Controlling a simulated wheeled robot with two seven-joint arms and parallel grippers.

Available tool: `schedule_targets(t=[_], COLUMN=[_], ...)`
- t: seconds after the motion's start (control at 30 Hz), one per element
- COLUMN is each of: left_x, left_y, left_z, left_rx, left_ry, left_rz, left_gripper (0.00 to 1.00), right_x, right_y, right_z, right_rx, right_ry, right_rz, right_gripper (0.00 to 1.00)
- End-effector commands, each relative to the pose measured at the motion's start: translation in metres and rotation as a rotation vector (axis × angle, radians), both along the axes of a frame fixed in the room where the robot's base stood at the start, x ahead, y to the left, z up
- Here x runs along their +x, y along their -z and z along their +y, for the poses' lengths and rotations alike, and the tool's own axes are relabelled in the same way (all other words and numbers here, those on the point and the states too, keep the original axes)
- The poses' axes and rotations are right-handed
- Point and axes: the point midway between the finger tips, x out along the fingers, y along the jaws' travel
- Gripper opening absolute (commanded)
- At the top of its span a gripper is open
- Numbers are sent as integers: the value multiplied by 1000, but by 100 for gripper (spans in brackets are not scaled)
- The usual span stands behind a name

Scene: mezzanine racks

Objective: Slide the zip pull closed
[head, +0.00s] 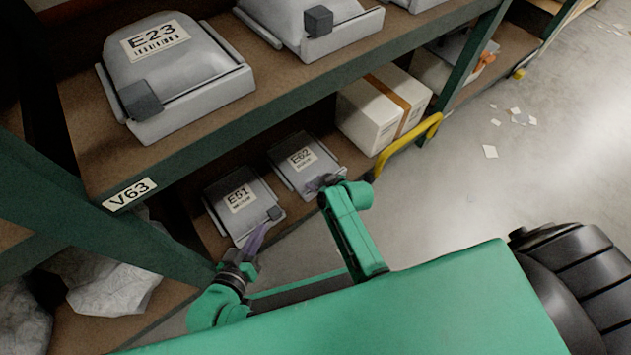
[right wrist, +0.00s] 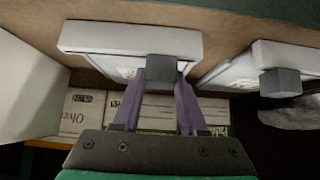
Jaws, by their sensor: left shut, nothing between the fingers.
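The grey case E62 (head: 300,160) lies on the lower shelf, beside the grey case E51 (head: 240,197). Each has a flat label on top. In the head view that pull is hidden by the gripper.
The upper shelf holds case E23 (head: 178,75) and another grey case (head: 335,35). A white carton (head: 375,112) and a yellow rail (head: 410,143) stand right of E62. A green rack post (head: 110,215) is at left. Open floor (head: 480,200) is at right.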

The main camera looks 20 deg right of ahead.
Motion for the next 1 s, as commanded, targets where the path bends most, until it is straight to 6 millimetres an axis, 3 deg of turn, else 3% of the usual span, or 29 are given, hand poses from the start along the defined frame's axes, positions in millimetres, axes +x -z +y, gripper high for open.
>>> schedule_targets(t=[0.03,0.07,1.0], left_x=[0,0,1], left_y=[0,0,0], left_z=[0,0,0], left_rx=[0,0,1], left_ry=[0,0,-1], left_rz=[0,0,-1], left_gripper=[0,0,0], right_x=[0,0,0], right_y=[0,0,0], right_z=[0,0,0], right_rx=[0,0,0], right_ry=[0,0,0], right_rz=[0,0,0], right_gripper=[7,0,0])
